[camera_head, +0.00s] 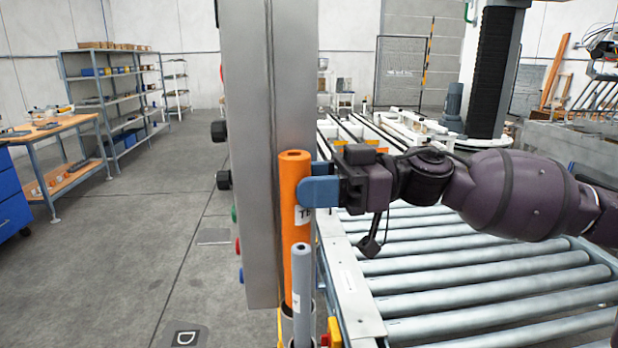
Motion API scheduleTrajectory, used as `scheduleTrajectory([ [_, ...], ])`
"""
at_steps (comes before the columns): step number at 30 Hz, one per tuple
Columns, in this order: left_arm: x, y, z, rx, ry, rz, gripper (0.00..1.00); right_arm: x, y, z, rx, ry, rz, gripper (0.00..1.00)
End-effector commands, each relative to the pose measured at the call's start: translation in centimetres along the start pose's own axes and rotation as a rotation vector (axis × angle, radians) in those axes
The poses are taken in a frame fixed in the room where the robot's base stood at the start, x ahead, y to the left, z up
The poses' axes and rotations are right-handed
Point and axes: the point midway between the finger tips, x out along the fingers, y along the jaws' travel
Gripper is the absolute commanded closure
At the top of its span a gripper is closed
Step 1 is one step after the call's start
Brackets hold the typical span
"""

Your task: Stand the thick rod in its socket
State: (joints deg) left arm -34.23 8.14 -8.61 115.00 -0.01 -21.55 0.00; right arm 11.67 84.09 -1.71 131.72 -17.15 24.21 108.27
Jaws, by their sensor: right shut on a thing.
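The thick rod (293,215) is orange, with a white label partly showing. It stands upright in front of a tall grey metal column. My right gripper (319,191), with blue fingertips, is shut on its upper part from the right side. A thinner grey rod (302,275) stands upright just in front of it and hides part of its lower end. A metal socket (286,325) shows at the bottom edge, below the orange rod. I cannot tell for sure how far the orange rod's foot is inside it. My left gripper is not in view.
The grey metal column (250,150) rises close behind the rods. A roller conveyor (470,270) fills the right side below my right arm. A workbench (55,130) and shelves (112,85) stand far left. The floor (130,260) on the left is clear.

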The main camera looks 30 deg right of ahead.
Motion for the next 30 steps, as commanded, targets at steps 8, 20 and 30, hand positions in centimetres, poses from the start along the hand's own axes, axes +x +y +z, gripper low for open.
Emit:
scheduleTrajectory([
  [8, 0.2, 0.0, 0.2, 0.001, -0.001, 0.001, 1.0, 0.0, 0.0, 1.3, 0.0, 0.001, 0.0, 1.0],
  [20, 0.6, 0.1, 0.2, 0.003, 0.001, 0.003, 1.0, 0.0, 0.0, 3.3, 0.0, 0.0, 0.0, 1.0],
  [30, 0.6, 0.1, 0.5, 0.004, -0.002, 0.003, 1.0, 0.0, 0.0, 4.8, 0.0, 0.001, 0.0, 1.0],
])
